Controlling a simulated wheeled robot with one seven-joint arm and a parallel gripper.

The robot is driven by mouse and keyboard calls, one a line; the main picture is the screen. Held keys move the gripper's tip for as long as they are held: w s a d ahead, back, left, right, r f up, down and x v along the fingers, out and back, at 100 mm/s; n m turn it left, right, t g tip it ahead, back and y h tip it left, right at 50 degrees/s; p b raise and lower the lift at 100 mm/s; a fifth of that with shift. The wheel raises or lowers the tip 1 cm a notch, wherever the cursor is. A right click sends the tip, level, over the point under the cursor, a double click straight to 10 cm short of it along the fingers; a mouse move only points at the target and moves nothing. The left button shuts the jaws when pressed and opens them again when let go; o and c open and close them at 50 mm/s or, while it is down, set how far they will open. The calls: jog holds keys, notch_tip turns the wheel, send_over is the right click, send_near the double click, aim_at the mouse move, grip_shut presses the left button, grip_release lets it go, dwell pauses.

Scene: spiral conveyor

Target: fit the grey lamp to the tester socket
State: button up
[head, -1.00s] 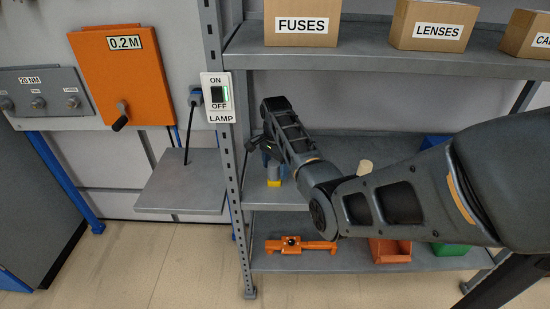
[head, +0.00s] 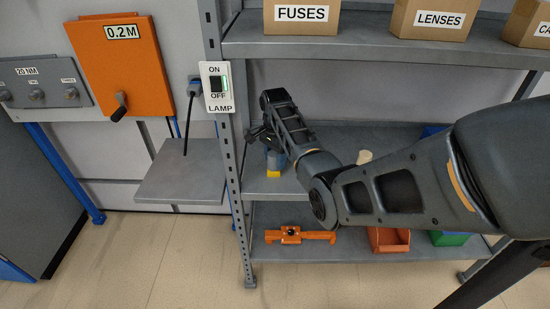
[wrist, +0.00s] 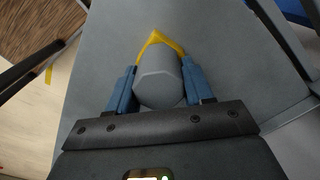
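In the wrist view a grey round-to-faceted piece, which looks like the grey lamp (wrist: 158,88), sits between the two blue fingers of my gripper (wrist: 158,80). The fingers lie close against both its sides, and the gripper looks shut on it. Yellow edging (wrist: 154,38) meets in a point just beyond it. In the head view my gripper (head: 272,160) points down over the middle shelf at its left end, with blue and yellow showing below it. The lamp itself is hard to make out there. I cannot identify the tester socket in either view.
A shelf post (head: 227,150) stands close left of my gripper. The upper shelf (head: 380,50) carries boxes. A pale round piece (head: 364,157) stands on the middle shelf (head: 325,185). An orange fixture (head: 300,236) lies below. Left are a LAMP switch (head: 217,87) and bare ledge (head: 185,175).

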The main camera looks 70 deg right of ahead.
jog(key=o, duration=0.5)
jog(key=shift+c, duration=0.2)
jog(key=shift+r, duration=3.9)
